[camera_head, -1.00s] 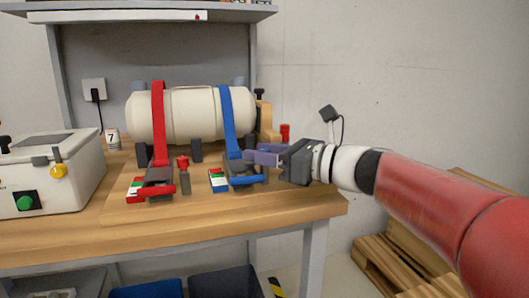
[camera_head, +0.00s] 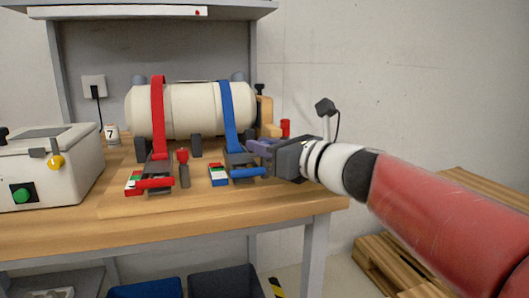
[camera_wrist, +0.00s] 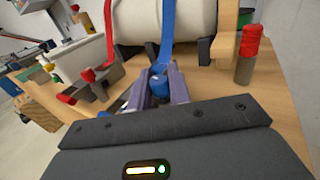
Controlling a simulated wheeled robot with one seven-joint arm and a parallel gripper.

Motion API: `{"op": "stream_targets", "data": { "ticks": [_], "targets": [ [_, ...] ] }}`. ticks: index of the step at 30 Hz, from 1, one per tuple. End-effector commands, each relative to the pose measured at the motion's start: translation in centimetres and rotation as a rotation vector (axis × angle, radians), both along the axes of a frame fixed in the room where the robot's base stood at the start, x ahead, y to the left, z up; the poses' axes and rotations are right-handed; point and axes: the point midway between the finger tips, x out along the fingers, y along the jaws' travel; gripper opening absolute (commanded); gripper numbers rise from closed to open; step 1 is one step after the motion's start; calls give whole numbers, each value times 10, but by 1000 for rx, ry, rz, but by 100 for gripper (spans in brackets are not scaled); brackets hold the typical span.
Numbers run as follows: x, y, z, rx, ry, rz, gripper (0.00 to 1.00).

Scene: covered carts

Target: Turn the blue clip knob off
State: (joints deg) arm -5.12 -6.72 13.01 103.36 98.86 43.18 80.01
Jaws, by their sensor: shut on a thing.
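The blue clip (camera_head: 247,173) sits on the wooden board at the right front of the white tank, below the end of the blue strap (camera_head: 226,105). My gripper (camera_head: 254,147) is at the right side of this clip, reaching in from the right. In the wrist view my gripper (camera_wrist: 159,92) has its two purple fingers on either side of a blue knob (camera_wrist: 158,84) and is shut on it. In the head view the knob is hidden by the fingers and the clip. Its turned position cannot be told.
A red clip (camera_head: 155,183) and an upright red knob (camera_head: 182,156) stand left of the blue clip. A red-topped post (camera_wrist: 248,45) stands to the right on the table. A white box with a green button (camera_head: 22,195) is far left. The white tank (camera_head: 185,110) is behind.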

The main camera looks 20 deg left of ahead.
Motion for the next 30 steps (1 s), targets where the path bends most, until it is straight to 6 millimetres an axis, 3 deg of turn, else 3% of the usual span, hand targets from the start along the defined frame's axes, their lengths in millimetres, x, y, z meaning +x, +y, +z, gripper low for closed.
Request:
{"op": "stream_targets", "data": {
  "ticks": [15,30],
  "targets": [
    [-1,1,-3,0,-1,-406,0],
    [0,1,-1,-1,1,-547,0]
  ]
}}
